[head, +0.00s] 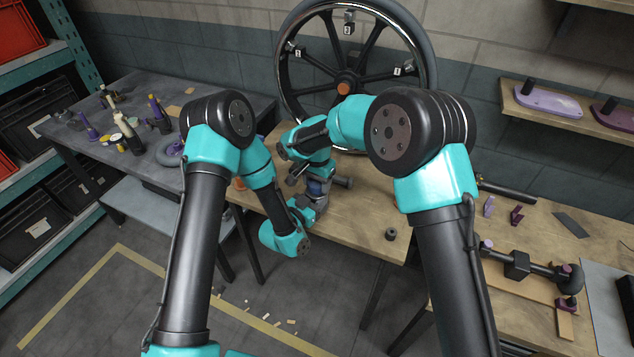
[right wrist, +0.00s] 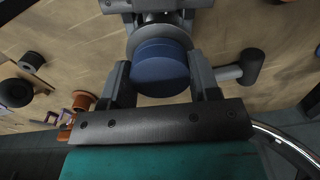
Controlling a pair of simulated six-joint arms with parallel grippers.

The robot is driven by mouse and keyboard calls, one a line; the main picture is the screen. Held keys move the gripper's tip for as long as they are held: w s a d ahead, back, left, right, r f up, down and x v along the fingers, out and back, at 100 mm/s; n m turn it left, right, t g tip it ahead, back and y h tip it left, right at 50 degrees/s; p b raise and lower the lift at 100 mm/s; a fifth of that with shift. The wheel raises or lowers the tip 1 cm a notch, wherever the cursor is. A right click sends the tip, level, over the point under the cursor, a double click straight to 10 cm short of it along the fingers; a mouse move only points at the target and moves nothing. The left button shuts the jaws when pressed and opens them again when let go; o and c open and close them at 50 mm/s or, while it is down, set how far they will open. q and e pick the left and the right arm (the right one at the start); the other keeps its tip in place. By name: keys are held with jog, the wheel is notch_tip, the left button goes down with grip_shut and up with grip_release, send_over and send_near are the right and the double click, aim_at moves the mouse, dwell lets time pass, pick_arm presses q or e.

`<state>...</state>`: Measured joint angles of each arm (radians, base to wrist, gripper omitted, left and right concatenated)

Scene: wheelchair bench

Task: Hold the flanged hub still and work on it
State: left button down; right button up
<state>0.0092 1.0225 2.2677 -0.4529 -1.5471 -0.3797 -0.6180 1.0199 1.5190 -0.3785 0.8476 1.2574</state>
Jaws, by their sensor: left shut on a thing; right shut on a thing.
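The flanged hub is mostly hidden between my two grippers at the front of the wooden bench. Its light grey round flange (right wrist: 152,33) shows in the right wrist view behind a blue round cap (right wrist: 160,68). My right gripper (head: 316,178) comes down from above. In the right wrist view its two fingers (right wrist: 162,76) stand either side of the blue cap and close on it. My left gripper (head: 308,208) comes in low from the front left and is shut on the hub below the cap. Its grey jaws (right wrist: 155,6) show at the top of the wrist view.
A large spoked wheel (head: 350,84) stands behind the grippers. A dark grey knobbed part (head: 343,181) lies close beside them. A small dark spool (head: 391,234) sits near the bench's front edge. The right bench (head: 540,225) holds several tools. The left bench (head: 200,100) carries bottles.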

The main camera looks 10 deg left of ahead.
jog(key=m, duration=1)
jog(key=shift+m, duration=0.3)
jog(key=m, duration=0.9)
jog(key=shift+w+m, duration=0.1)
jog(key=shift+m, duration=0.2)
jog(key=o, duration=1)
jog(key=shift+c, duration=0.2)
jog(key=shift+r, duration=2.25)
